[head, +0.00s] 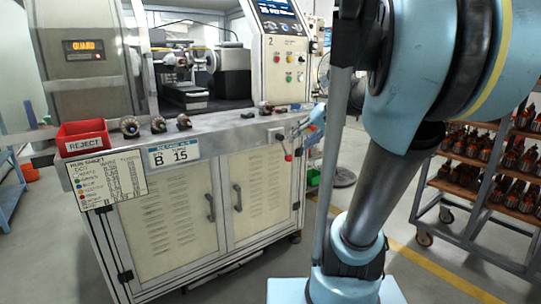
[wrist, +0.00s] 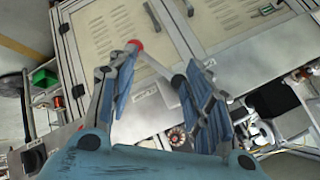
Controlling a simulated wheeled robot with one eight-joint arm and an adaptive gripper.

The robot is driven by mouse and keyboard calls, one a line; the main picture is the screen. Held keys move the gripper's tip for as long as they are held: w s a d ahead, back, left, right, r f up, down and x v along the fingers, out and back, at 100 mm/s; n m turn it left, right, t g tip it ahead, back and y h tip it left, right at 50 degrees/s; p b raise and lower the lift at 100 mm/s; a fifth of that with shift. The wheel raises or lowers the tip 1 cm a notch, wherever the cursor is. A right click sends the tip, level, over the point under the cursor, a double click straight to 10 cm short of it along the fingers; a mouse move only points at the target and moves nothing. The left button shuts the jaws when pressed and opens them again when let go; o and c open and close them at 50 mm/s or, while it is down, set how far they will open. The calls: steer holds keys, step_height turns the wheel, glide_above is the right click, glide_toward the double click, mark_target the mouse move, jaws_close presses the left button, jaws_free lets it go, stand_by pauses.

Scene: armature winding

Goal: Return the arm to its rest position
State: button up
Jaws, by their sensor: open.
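My gripper (wrist: 163,60) is open, its two blue-and-grey fingers spread wide in the wrist view. A lever with a red ball knob (wrist: 136,44) lies across the space between the fingers; the knob is close to the left fingertip. I cannot tell whether they touch. In the head view my gripper (head: 313,119) shows only partly, beside the machine's front right corner, with the red knob (head: 288,157) hanging just below and left of it. My blue arm fills the right part of the head view and hides what is behind it.
The winding machine's cabinet (head: 238,195) stands left of my arm. On its ledge are a red reject bin (head: 83,138) and several armatures (head: 158,125). A rack (head: 470,160) of armatures stands at the right. Floor between cabinet and rack looks mostly clear, except a stool (head: 344,177).

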steer(key=s+d+f+g+h, duration=0.1)
steer(key=s+d+f+h, duration=0.2)
steer(key=s+f, duration=0.7)
steer(key=s+d+f+g+h, duration=0.2)
steer(key=s+d+f, duration=0.3)
steer(key=s+f, duration=0.5)
steer(key=shift+s+f+g+h, duration=0.3)
steer(key=shift+f+h, duration=0.1)
steer(key=shift+h, duration=0.5)
